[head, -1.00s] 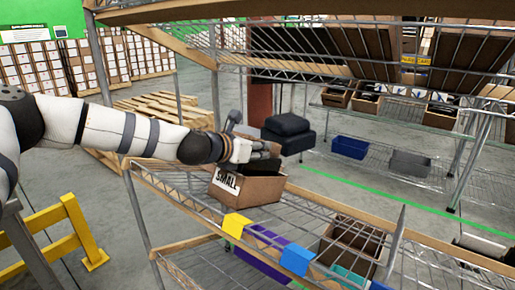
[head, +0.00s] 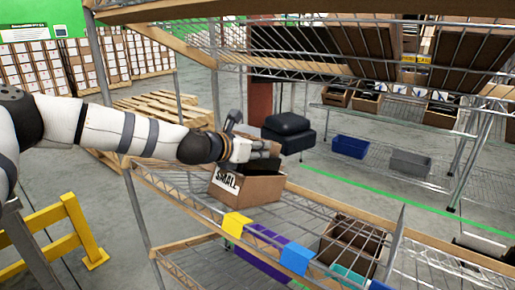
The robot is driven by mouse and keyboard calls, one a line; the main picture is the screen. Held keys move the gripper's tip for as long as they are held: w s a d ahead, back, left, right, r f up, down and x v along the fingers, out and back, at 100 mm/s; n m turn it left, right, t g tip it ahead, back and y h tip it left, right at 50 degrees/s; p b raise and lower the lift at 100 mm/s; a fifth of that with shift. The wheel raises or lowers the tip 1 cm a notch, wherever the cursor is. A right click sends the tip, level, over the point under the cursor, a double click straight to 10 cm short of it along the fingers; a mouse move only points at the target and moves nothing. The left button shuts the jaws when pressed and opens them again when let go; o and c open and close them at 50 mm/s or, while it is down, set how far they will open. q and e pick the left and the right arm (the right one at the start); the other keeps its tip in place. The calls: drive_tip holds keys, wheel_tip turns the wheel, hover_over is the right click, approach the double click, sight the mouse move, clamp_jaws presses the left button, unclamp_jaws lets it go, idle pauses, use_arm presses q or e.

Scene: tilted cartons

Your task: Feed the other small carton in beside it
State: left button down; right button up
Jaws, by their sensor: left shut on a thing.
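A small open carton (head: 262,190) with a "SMALL" label sits tilted on the left end of the middle wire shelf (head: 300,214). My left gripper (head: 268,151) is at the carton's top rear edge and is shut on it; the fingers partly hide the rim. The carton's inside is dark. A second pair of brown cartons (head: 352,237) stands farther right, seen through the shelf wires, and I cannot tell exactly which level holds it. My right gripper is not in view.
Yellow (head: 236,223) and blue (head: 296,258) tags hang on the shelf's front rail. The upper shelf holds large tilted cartons (head: 350,52). A shelf post stands left of the carton. The shelf just right of it is clear.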

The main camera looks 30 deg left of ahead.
use_arm(q)
drive_tip(key=shift+r, duration=0.1)
drive_tip(key=c, duration=1.3)
unclamp_jaws()
drive_tip(key=shift+c, duration=0.2)
drive_tip(key=shift+s, duration=0.1)
drive_tip(key=v, duration=1.2)
